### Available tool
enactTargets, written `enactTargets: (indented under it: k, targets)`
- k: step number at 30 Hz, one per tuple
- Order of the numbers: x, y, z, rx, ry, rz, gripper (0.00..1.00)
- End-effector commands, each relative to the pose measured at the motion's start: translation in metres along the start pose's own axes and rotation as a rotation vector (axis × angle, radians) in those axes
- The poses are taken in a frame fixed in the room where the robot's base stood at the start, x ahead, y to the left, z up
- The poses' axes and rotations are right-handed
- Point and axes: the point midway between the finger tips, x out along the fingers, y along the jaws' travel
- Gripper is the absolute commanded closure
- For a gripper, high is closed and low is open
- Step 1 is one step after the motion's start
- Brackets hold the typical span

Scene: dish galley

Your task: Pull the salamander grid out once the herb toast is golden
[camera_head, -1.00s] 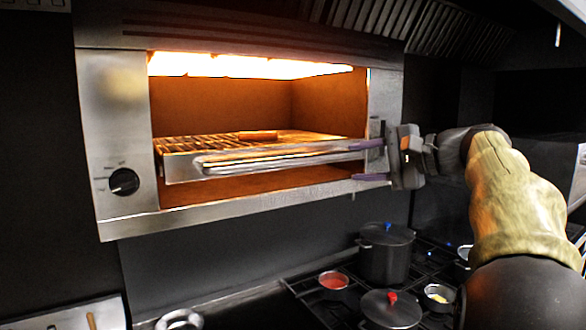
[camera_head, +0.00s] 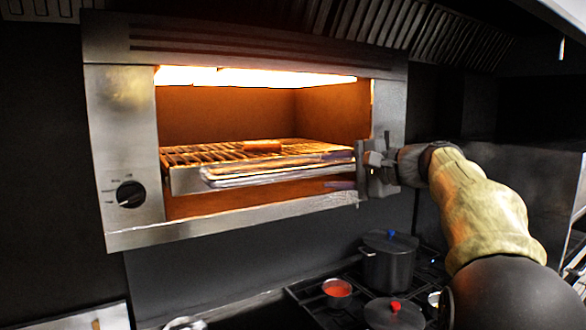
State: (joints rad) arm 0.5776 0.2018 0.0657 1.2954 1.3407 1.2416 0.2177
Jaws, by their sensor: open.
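The salamander (camera_head: 128,150) glows orange inside, with its heating elements lit at the top. Its wire grid (camera_head: 205,155) sits in the lower part of the opening, with a pale metal handle bar (camera_head: 245,178) along its front. A small brown toast (camera_head: 262,147) lies on the grid; its shade is hard to judge in the orange glow. My gripper (camera_head: 328,170) is open at the right end of the handle bar. I cannot tell whether either finger touches the bar.
A control knob (camera_head: 130,194) is on the salamander's left panel. Below stand a dark pot with a blue knob (camera_head: 389,262), a lidded pan with a red knob (camera_head: 394,314) and a small pan of red sauce (camera_head: 337,292). The space in front of the opening is clear.

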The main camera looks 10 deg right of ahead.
Motion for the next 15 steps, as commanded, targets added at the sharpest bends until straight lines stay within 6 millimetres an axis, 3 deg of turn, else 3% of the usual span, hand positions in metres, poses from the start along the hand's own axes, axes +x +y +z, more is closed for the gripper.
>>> enactTargets:
  k: [15]
  targets:
    - [0.092, -0.002, 0.006, -0.001, -0.015, 0.003, 0.57]
